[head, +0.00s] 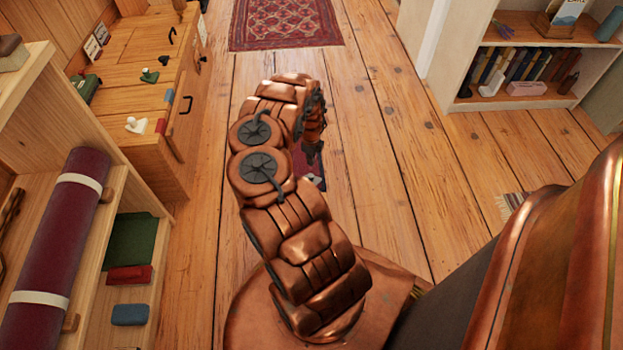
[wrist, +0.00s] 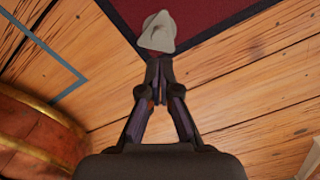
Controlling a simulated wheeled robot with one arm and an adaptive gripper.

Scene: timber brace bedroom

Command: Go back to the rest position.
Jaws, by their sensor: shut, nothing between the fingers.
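My gripper (wrist: 159,68) is shut and empty in the wrist view, its fingertips meeting and pointing down toward the floor. In the head view my gripper (head: 312,155) hangs at the far side of my folded copper arm, which hides part of it. A small pale grey pointed object (wrist: 158,32) lies just beyond the fingertips on a dark red mat (wrist: 205,15). I cannot tell how far below the fingertips it is. The mat also shows in the head view (head: 322,183), mostly hidden by my arm.
A wooden cabinet (head: 160,95) with small items stands at left, near a shelf holding a rolled maroon mat (head: 58,240). A white bookcase (head: 530,60) stands at back right. A patterned rug (head: 285,22) lies at the back. The plank floor (head: 400,130) between is mostly clear.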

